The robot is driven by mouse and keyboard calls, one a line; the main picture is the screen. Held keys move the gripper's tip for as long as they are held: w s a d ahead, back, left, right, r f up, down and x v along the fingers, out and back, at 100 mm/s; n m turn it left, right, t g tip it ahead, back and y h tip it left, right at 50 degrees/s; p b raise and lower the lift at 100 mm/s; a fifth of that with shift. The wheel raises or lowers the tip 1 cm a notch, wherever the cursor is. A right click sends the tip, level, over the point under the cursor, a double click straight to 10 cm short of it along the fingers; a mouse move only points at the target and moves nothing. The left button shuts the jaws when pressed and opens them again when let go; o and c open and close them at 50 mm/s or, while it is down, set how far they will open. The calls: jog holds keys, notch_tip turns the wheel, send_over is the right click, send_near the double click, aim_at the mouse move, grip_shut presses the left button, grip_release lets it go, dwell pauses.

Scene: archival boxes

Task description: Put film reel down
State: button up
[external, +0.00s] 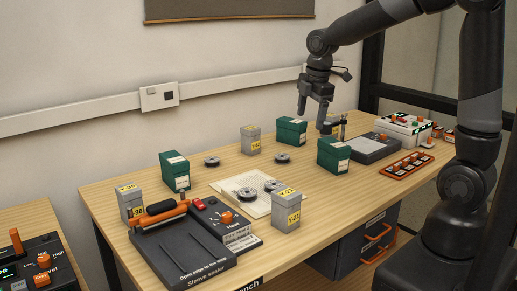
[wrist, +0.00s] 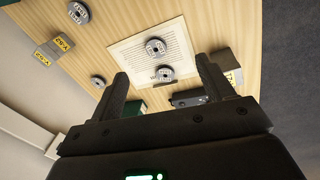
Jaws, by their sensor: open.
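Several dark grey film reels lie flat. Two of them, one reel (external: 246,194) and another (external: 272,185), rest on the pale square mat (external: 258,211) on the wooden bench. Two more, a reel (external: 212,161) and another (external: 282,157), lie on bare wood behind the mat. In the wrist view the mat (wrist: 122,49) bears two reels (wrist: 156,47) (wrist: 165,72) close together; others lie on wood (wrist: 78,12) (wrist: 97,81). My gripper (external: 312,113) is raised above the back right of the bench, open, with nothing seen between its fingers (wrist: 161,67).
Green boxes stand left (external: 174,171), behind (external: 291,131) and right (external: 334,154) of the mat. Grey boxes stand nearby (external: 131,204) (external: 251,139) (external: 286,210). A sleeve sealer (external: 185,256) fills the front left. A dark device (external: 376,148) stands at right. Bare wood lies between.

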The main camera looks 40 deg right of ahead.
jog(key=s+d+r+m+t, duration=0.1)
jog(key=s+d+r+m, duration=0.1)
jog(key=s+m, duration=0.6)
jog(key=s+d+r+m+t, duration=0.2)
jog(key=s+d+m, duration=0.3)
jog(key=s+m, duration=0.3)
jog(key=s+r, duration=0.1)
jog(key=s, duration=0.3)
jog(key=shift+d+r+t, duration=0.2)
jog(key=shift+d+t, duration=0.1)
jog(key=shift+o, duration=0.5)
jog(key=n+g, duration=0.1)
jog(key=n, duration=0.1)
send_over(281, 158)
jog(key=s+d, duration=0.2)
jog(key=s, duration=0.2)
notch_tip(281, 158, down, 18)
jog(key=shift+y, duration=0.3)
jog(key=x, duration=1.1)
jog(key=shift+w+d+f, duration=0.1)
jog(key=shift+d+f, duration=0.05)
jog(key=shift+f, duration=0.1)
